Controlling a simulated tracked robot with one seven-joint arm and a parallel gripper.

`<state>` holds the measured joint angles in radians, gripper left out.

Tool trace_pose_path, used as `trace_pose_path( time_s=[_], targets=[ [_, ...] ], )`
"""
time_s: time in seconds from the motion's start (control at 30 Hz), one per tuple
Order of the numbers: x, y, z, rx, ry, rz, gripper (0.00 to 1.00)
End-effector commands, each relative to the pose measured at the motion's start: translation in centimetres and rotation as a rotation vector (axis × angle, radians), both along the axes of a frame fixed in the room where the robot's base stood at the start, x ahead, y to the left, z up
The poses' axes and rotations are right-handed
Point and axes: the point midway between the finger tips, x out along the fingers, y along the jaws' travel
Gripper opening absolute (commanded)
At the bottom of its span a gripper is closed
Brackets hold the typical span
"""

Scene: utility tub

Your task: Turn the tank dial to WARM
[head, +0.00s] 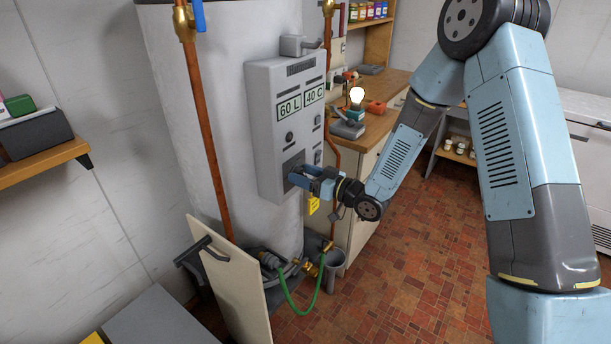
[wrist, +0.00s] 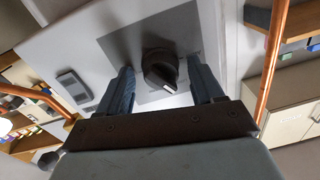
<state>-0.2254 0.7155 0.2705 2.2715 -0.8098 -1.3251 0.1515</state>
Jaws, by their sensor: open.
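The tank's grey control box (head: 262,105) is fixed to the front of a tall white tank (head: 235,40). In the wrist view the dial (wrist: 160,68) is a black knob with a pale mark on its pointer end, set on a dark grey square plate (wrist: 190,30). My gripper (wrist: 163,85) is open, with one blue finger on each side of the dial and gaps visible between fingers and knob. In the head view my gripper (head: 300,177) is at the lower front of the box and hides the dial. I cannot read a WARM label.
Copper pipes (head: 205,130) run up beside the tank. A pale panel (head: 235,280) with a handle leans low in front, near a green hose (head: 300,308). A wooden counter (head: 385,90) stands behind to the right. The tiled floor (head: 420,270) on the right is clear.

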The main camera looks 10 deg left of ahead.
Motion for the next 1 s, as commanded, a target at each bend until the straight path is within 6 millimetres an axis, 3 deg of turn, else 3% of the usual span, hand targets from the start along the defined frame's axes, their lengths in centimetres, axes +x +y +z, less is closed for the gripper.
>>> trace_pose_path(
  time_s=[0.2, 0.77, 1.0],
  targets=[
    [0.00, 0.02, -0.01, 0.000, 0.000, 0.000, 0.66],
    [0.01, 0.00, 0.00, 0.000, 0.000, 0.000, 0.13],
    [0.05, -0.05, -0.01, 0.006, 0.014, -0.001, 0.11]
  ],
)
